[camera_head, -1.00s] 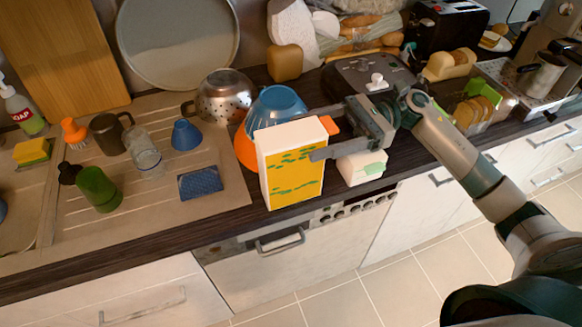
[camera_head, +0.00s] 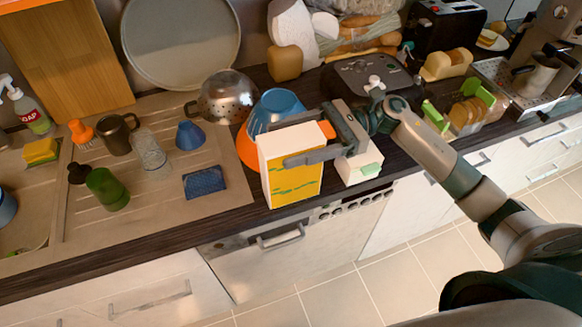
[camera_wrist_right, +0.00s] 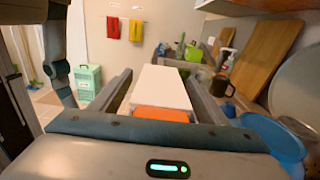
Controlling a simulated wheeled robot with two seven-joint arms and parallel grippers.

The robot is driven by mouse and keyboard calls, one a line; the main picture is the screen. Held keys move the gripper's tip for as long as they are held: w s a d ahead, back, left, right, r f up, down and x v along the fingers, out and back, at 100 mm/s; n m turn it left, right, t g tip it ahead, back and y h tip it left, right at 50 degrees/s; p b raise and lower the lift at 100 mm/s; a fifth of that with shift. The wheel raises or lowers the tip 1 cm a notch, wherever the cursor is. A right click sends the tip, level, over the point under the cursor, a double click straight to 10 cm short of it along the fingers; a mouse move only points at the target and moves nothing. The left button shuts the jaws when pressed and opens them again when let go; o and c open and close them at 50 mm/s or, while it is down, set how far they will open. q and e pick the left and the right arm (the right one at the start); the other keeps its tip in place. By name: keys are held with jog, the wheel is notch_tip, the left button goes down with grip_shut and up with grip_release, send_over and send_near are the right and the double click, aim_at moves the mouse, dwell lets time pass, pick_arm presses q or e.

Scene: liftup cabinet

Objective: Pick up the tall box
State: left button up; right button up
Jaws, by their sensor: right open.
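The tall box (camera_head: 296,182) stands upright near the front edge of the counter. It has white sides and a yellow front with green marks. My right gripper (camera_head: 281,143) is open around its upper part. One finger crosses the yellow front, and the other passes behind the box. In the right wrist view, the box's white top (camera_wrist_right: 162,85) lies between the two fingers, with a gap showing on the left side. I cannot tell whether either finger touches the box. My left gripper is not in view.
A blue bowl (camera_head: 277,104) on an orange one stands close behind the box. A small white box (camera_head: 360,165) is to its right, below my wrist. A blue sponge (camera_head: 204,182) lies to the left. A metal colander (camera_head: 226,98) is farther back.

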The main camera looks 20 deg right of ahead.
jog(key=c, duration=1.6)
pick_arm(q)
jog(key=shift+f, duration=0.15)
pick_arm(e)
jog(key=shift+r, duration=0.15)
